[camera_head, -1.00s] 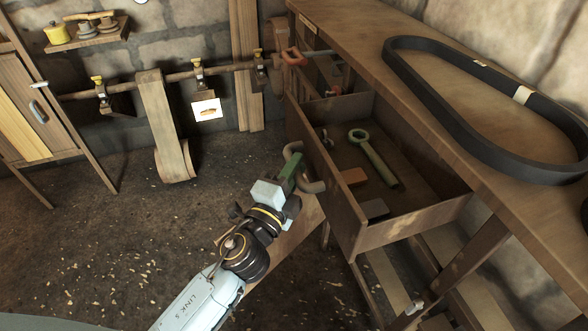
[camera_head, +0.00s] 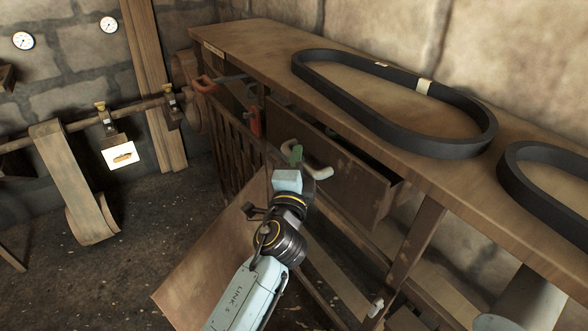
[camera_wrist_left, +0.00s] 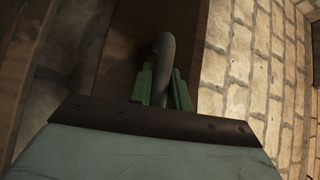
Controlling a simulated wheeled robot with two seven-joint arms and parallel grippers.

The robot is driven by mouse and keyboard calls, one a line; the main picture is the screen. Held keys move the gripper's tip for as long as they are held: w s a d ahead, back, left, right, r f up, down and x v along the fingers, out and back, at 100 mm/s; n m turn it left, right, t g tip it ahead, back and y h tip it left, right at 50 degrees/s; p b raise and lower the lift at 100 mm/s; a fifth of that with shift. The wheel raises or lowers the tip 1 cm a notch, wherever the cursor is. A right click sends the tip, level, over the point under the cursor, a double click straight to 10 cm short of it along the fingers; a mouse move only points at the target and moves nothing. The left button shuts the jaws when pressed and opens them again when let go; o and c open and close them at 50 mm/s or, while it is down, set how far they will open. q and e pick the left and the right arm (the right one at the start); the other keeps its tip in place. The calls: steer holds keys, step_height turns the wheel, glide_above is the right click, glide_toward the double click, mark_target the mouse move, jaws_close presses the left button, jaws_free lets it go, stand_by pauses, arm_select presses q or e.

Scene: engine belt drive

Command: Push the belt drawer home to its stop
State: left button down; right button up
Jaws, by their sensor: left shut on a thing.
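The belt drawer (camera_head: 355,185) is a brown wooden drawer under the bench top. Its front stands a little out from the bench, with a narrow dark gap behind its upper edge and a short side showing at the right end. The tools inside are mostly hidden. Its pale curved handle (camera_head: 318,172) is on the drawer front. My left gripper (camera_head: 293,155) has its green fingers shut on the handle; the wrist view shows the grey handle bar (camera_wrist_left: 164,60) between the green fingers (camera_wrist_left: 162,88). My right gripper is not in view.
The bench top (camera_head: 250,42) carries a black belt loop (camera_head: 375,115), with another belt (camera_head: 540,195) at the right edge. Red-handled tools (camera_head: 254,121) hang at the bench's left part. A wall shaft (camera_head: 140,107) with brackets runs behind.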

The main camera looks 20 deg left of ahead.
arm_select(q)
steer(key=shift+w+a+f, duration=0.1)
steer(key=shift+w+a, duration=0.1)
steer(key=shift+w, duration=0.2)
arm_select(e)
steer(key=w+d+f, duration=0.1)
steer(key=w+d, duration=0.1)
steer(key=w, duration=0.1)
arm_select(q)
steer(key=shift+w, duration=0.1)
steer(key=shift+w+d, duration=0.1)
steer(key=shift+d, duration=0.15)
steer(key=c, duration=1.6)
jaws_free()
steer(key=shift+d, duration=0.1)
steer(key=shift+o, duration=1.2)
steer(key=shift+d, duration=0.1)
steer(key=shift+o, duration=0.2)
steer(key=shift+w+d+f, duration=0.1)
steer(key=shift+d, duration=0.3)
steer(key=shift+a, duration=0.1)
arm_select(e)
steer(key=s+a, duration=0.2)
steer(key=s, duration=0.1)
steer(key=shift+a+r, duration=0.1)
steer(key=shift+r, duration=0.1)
